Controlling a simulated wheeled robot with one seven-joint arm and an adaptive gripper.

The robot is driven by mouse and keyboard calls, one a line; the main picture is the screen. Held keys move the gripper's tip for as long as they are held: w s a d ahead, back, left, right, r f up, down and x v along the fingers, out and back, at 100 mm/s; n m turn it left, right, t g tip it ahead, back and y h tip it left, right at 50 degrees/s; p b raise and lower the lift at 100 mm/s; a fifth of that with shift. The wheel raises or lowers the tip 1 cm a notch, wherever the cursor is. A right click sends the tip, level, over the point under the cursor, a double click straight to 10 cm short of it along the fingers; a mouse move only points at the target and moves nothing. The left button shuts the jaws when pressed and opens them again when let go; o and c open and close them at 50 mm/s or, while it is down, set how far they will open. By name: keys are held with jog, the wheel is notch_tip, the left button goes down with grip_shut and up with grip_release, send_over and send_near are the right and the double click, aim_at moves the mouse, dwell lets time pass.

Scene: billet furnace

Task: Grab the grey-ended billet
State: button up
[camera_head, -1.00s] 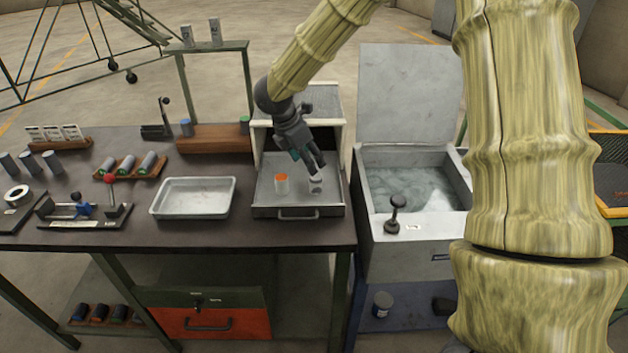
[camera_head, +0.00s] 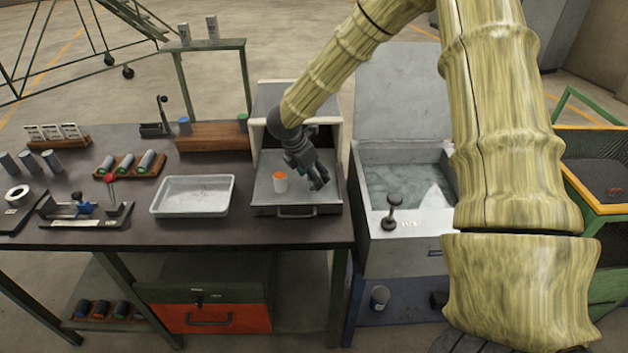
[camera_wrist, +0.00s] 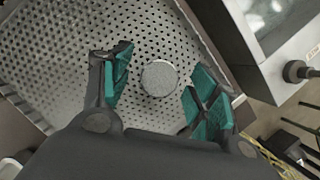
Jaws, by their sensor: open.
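The grey-ended billet (camera_wrist: 158,78) shows in the wrist view as a round grey top, standing upright on the perforated floor of the furnace drawer (camera_wrist: 60,62). My gripper (camera_wrist: 160,88) is open, with its teal-padded fingers on either side of the billet and a gap to each. I cannot tell how far down the fingers reach. In the head view my gripper (camera_head: 318,182) is over the right part of the drawer and hides the grey-ended billet. An orange-topped white billet (camera_head: 280,182) stands to its left in the same drawer.
A metal tray (camera_head: 192,211) lies on the bench left of the drawer. A water tank (camera_head: 452,216) with a raised lid and a dark knobbed handle (camera_head: 392,208) stands close on the right. The furnace housing (camera_head: 266,112) rises behind the drawer.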

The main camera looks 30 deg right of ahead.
jog(key=shift+f, duration=0.1)
grip_shut()
dwell(0.4)
